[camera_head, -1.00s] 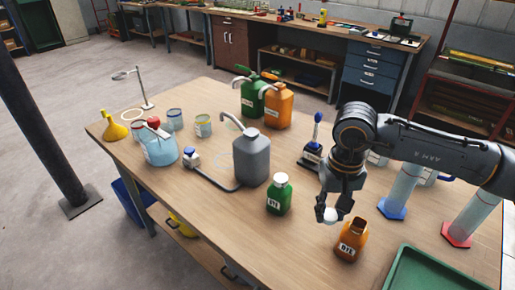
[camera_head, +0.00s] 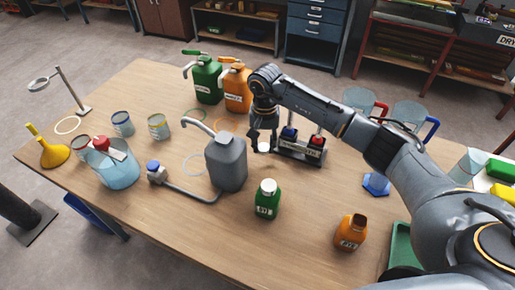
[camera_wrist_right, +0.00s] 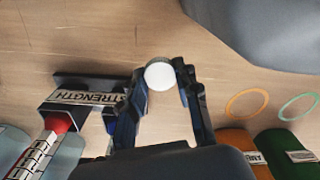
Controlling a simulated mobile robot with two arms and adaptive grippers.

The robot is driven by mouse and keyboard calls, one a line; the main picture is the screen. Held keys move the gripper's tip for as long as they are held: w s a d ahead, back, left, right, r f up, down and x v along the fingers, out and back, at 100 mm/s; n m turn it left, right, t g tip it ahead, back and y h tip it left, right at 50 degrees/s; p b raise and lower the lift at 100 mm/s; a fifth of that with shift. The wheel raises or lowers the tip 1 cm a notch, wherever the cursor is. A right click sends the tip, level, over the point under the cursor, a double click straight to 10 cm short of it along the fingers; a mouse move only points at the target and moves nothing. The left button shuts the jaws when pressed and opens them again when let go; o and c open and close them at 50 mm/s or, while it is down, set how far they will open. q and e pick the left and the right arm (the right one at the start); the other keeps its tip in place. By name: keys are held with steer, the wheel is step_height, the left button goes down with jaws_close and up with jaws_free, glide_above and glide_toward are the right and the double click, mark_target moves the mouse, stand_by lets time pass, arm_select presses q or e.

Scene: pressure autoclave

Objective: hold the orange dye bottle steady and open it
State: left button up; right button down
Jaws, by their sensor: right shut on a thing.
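The orange dye bottle (camera_head: 350,236) stands upright at the front right of the table. Its neck is open with no cap on it, and no gripper touches it. My right gripper (camera_head: 262,143) is well behind the bottle, between the grey jug and the strength stand. It is shut on a white round cap (camera_wrist_right: 160,76), held between the fingertips in the wrist view. A green dye bottle (camera_head: 267,203) with a white cap stands left of the orange one. My left gripper is not in view.
A grey jug (camera_head: 226,163) with a hose stands left of my gripper, and the strength stand (camera_head: 300,150) is right of it. Green (camera_head: 207,82) and orange (camera_head: 236,92) canisters stand behind. A green tray (camera_head: 400,245) is at the right. The front table is mostly clear.

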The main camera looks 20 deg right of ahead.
mark_target(262, 147)
steer(key=shift+a+f, duration=0.1)
steer(key=shift+f, duration=0.25)
steer(key=shift+a+f, duration=0.1)
steer(key=shift+f, duration=0.2)
step_height(262, 147, down, 2)
steer(key=shift+a+f+p, duration=0.1)
steer(key=shift+f+p, duration=0.05)
steer(key=shift+p, duration=0.4)
steer(key=shift+w+f, duration=0.1)
steer(key=shift+f, duration=0.2)
steer(key=shift+f+b, duration=0.25)
steer(key=shift+b, duration=0.1)
steer(key=c, duration=1)
jaws_free()
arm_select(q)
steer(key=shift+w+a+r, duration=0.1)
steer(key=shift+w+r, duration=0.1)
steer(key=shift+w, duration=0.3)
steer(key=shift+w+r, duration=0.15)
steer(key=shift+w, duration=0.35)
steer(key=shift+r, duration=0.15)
arm_select(e)
steer(key=shift+r, duration=0.15)
